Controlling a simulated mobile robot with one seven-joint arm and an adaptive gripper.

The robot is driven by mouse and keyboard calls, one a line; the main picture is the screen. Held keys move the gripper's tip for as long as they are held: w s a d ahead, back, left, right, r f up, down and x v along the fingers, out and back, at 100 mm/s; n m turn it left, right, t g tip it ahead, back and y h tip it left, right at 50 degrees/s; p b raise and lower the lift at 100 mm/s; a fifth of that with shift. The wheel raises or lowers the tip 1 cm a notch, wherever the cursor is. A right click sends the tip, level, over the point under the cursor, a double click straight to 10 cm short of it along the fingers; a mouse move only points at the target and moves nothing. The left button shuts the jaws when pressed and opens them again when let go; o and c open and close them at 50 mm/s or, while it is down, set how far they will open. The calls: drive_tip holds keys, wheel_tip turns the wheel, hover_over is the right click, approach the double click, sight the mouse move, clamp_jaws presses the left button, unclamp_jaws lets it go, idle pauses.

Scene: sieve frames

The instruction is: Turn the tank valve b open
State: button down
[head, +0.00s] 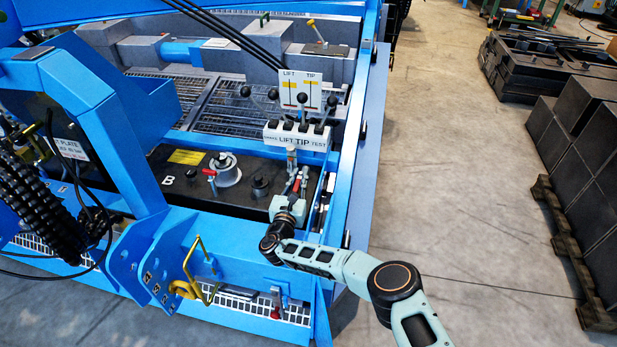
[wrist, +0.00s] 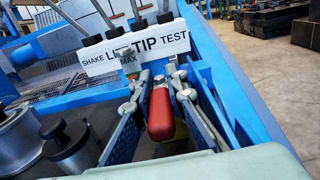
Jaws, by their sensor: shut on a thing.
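My gripper (head: 296,180) is over the right end of the black tank top, below the white LIFT TIP label strip. In the wrist view its two fingers (wrist: 159,84) are closed around a red handle (wrist: 161,115), one on each side. The handle's lower end and whatever it is fixed to are hidden. A white letter B (head: 168,180) is marked on the black tank top (head: 130,178). Another small red handle (head: 209,172) stands near that letter, left of a silver round cap. I cannot tell from a label which valve the held handle belongs to.
The label strip (wrist: 135,48) with black knobs stands just beyond the fingers. A blue frame rail (wrist: 225,75) runs close on the right. A silver cap (head: 224,168) and a dark cap (head: 261,186) stand to the left. Open floor (head: 440,190) lies right of the machine.

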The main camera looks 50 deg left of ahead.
drive_tip(key=shift+f+h, duration=0.1)
drive_tip(key=shift+h, duration=0.2)
drive_tip(key=c, duration=1.9)
unclamp_jaws()
drive_tip(key=shift+s, duration=0.15)
drive_tip(key=v, duration=1.2)
drive_tip(key=shift+a, duration=0.1)
